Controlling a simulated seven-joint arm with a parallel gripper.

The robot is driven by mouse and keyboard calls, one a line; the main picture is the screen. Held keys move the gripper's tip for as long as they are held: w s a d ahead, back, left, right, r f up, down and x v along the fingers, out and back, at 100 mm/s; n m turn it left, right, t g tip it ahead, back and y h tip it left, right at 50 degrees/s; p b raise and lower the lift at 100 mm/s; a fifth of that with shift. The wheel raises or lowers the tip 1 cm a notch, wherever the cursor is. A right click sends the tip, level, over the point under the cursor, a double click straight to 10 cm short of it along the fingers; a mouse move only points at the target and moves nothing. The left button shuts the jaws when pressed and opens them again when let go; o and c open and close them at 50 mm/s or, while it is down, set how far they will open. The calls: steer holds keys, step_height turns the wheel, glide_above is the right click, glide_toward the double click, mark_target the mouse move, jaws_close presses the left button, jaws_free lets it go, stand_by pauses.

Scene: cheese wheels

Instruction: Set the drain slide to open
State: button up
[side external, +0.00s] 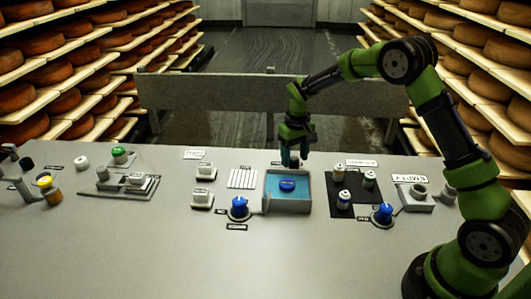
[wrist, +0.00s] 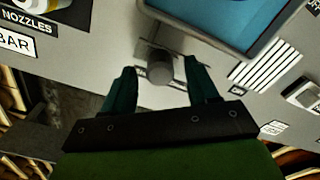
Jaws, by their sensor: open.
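A grey round knob (wrist: 160,68) stands on a pale plate (wrist: 150,48) just outside the basin wall; it looks like the drain slide's handle. The basin (side external: 288,207) holds blue liquid and a blue oval piece (side external: 287,185). My gripper (side external: 293,161) is open at the basin's far edge. In the wrist view my gripper (wrist: 161,72) has one teal finger on each side of the knob, with gaps visible. In the side view the fingers largely hide the knob and plate. I cannot read the slide's position.
Blue-topped knobs (side external: 239,207) and (side external: 382,214) stand on the bench near the basin. A black mat (side external: 355,207) with several small bottles lies to its right. A white ribbed piece (side external: 242,179) lies left. The front bench is clear.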

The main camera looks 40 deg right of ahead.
steer(key=shift+f, duration=0.95)
jaws_close()
